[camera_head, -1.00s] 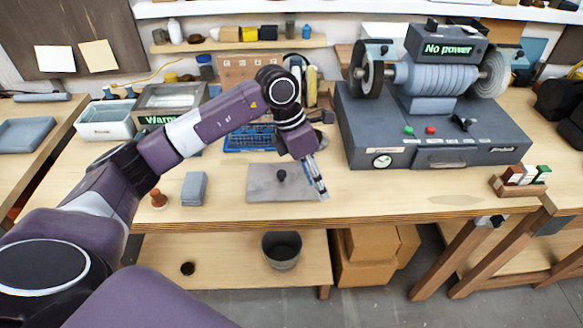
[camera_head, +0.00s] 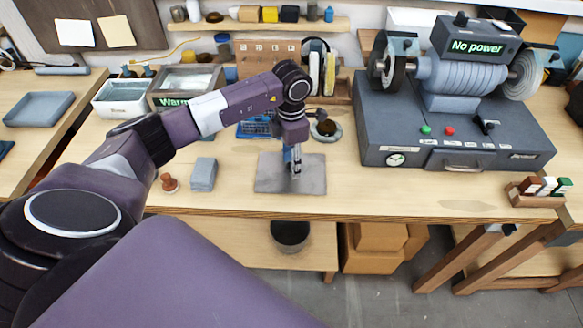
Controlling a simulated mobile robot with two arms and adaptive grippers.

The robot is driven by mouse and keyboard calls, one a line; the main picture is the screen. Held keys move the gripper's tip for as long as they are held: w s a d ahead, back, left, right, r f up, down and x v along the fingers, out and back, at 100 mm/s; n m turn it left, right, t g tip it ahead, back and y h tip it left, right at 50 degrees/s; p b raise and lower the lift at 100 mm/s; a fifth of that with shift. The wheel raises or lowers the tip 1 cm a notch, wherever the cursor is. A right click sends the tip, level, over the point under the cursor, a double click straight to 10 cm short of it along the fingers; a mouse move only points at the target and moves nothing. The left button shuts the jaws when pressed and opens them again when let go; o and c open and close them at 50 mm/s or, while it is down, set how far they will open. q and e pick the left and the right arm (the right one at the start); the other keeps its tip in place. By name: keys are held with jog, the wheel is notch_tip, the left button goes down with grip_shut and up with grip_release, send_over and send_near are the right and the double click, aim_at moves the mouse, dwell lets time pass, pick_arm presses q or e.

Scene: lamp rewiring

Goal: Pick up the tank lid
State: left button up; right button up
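The tank lid (camera_head: 270,182) is a flat grey plate lying on the workbench near its front edge, in the middle of the head view. My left gripper (camera_head: 294,168) points straight down over the middle of the lid, where its knob sits. The fingers hide the knob, and I cannot tell whether they are closed on it. The lid looks flat on the bench. The tank (camera_head: 187,78), with a "Warm" display, stands open at the back left. My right gripper is not in view.
A large grey machine (camera_head: 452,120) reading "No power" stands to the right. A grey block (camera_head: 203,174) and a small brown stamp-like object (camera_head: 169,182) lie left of the lid. A round dish (camera_head: 326,131) sits behind it. The bench right of the lid is clear.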

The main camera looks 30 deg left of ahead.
pick_arm(q)
grip_shut()
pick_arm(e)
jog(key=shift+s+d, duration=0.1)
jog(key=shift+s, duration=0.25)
